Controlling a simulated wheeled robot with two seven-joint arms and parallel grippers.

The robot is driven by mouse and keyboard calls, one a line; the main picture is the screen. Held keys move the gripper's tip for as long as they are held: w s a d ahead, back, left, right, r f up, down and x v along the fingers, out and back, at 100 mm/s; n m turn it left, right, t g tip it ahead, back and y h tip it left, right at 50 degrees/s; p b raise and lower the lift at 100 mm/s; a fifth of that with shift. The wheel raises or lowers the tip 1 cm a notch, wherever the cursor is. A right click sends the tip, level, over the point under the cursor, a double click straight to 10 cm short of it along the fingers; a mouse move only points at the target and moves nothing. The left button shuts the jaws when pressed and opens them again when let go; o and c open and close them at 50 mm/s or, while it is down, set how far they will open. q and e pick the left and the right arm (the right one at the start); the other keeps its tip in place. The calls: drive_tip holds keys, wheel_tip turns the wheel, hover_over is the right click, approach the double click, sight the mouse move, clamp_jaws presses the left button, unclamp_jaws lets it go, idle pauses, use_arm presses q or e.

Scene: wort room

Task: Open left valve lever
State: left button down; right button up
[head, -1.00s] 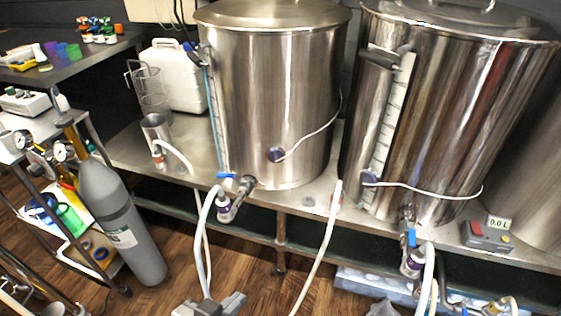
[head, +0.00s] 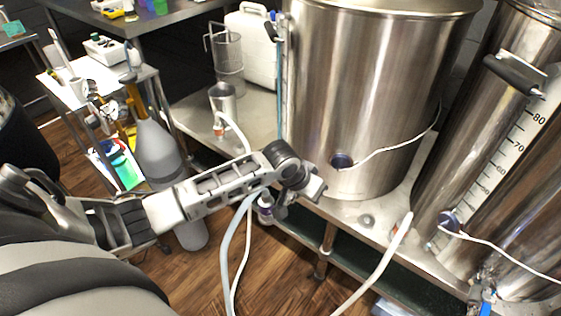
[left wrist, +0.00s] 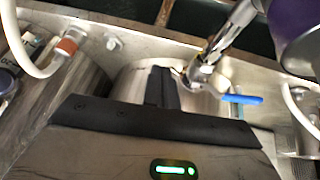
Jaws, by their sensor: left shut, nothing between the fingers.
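The blue left valve lever (left wrist: 243,98) shows in the left wrist view, sticking out to the right from a metal valve (left wrist: 203,68). In the head view my left arm hides this lever; a purple fitting (head: 266,207) shows just below the arm. My left gripper (head: 318,188) is at the front of the left kettle (head: 365,90), low by its base. In the left wrist view the black fingers of my left gripper (left wrist: 163,78) are shut and empty, to the left of the lever, with a gap in the picture. My right gripper is not in view.
A second kettle (head: 470,150) stands to the right, with another blue lever (head: 487,306) at the bottom edge. Pale hoses (head: 378,265) hang before the steel bench. A grey gas cylinder (head: 155,150) stands behind my left arm. A white jug (head: 252,45) is on the bench.

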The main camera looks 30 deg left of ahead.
use_arm(q)
drive_tip(key=w+a+r+n+g+y+b, duration=0.1)
drive_tip(key=w+a+r+n, duration=0.15)
drive_tip(key=a+r, duration=0.35)
drive_tip(key=w+a+r+n+g+y, duration=0.1)
drive_tip(key=w+a+r+y, duration=0.2)
drive_tip(key=a, duration=0.4)
drive_tip(key=w+f+h+b, duration=0.1)
drive_tip(key=w+f+b, duration=0.3)
drive_tip(key=f, duration=0.6)
drive_tip(key=shift+s+r+p, duration=0.25)
drive_tip(key=shift+s+p, duration=0.4)
drive_tip(key=shift+s, duration=0.25)
drive_tip(key=shift+s+r+p, duration=0.2)
drive_tip(key=shift+s+p, duration=0.45)
drive_tip(key=shift+s, duration=0.25)
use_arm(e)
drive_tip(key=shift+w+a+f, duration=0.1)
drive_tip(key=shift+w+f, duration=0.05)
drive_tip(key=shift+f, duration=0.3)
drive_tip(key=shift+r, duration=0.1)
use_arm(q)
drive_tip(key=shift+s+r+n+p, duration=0.1)
drive_tip(key=shift+s+n+p, duration=0.25)
drive_tip(key=shift+p, duration=0.5)
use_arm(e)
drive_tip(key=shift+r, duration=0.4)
